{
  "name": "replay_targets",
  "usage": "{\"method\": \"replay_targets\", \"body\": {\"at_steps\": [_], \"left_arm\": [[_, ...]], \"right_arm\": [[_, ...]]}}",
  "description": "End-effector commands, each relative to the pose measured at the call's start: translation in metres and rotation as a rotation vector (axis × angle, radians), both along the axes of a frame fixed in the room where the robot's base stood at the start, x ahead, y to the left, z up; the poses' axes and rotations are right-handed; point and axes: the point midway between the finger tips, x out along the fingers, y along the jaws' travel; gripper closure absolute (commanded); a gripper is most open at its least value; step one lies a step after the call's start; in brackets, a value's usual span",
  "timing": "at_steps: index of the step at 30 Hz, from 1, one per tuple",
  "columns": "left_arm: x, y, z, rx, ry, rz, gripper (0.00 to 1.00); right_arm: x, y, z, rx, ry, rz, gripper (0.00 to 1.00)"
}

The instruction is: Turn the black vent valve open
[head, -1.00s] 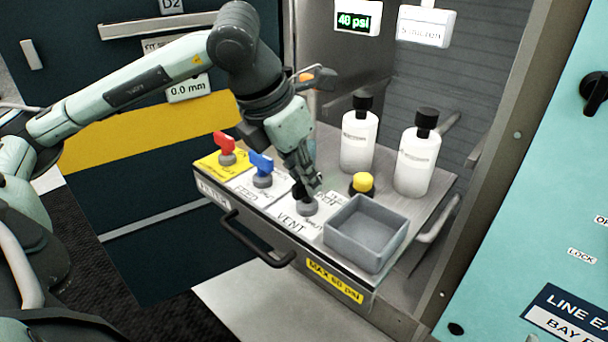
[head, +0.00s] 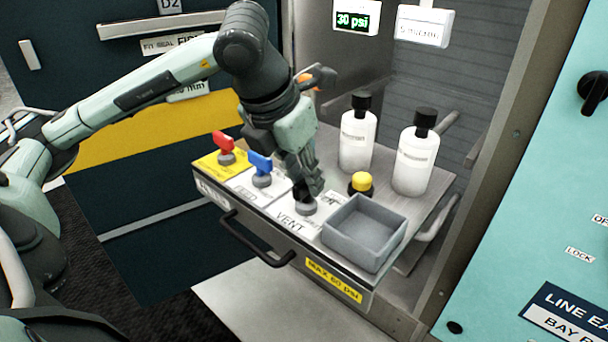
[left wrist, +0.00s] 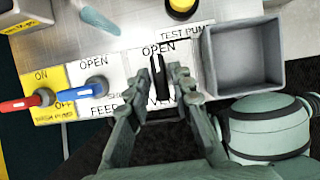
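The black vent valve (left wrist: 160,78) is on the white VENT plate of the pulled-out drawer panel. In the left wrist view its handle points up toward the word OPEN. My left gripper (left wrist: 155,82) is over the valve, with a finger on each side of the handle and visible gaps between them. In the head view my left gripper (head: 308,188) comes down from above and hides most of the handle; the round grey valve base (head: 306,207) shows below it. My right gripper is in neither view.
Left of it are the blue feed valve (head: 262,167) and red valve (head: 225,148). A yellow button (head: 361,182), grey open box (head: 365,232) and two white bottles (head: 357,138) stand right of it. The display (head: 355,19) reads 30 psi.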

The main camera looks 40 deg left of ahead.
Motion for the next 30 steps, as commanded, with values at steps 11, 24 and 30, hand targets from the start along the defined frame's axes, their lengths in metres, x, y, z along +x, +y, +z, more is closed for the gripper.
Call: {"method": "replay_targets", "body": {"at_steps": [11,24,30], "left_arm": [[-0.001,0.000,0.001,0.000,0.000,-0.001,0.66],[-0.029,0.001,0.074,-0.001,-0.008,-0.004,0.66],[-0.041,0.003,0.102,0.001,-0.005,-0.001,0.66]], "right_arm": [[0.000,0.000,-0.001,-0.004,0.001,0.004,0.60],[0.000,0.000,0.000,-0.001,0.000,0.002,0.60],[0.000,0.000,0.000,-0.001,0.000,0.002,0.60]]}}
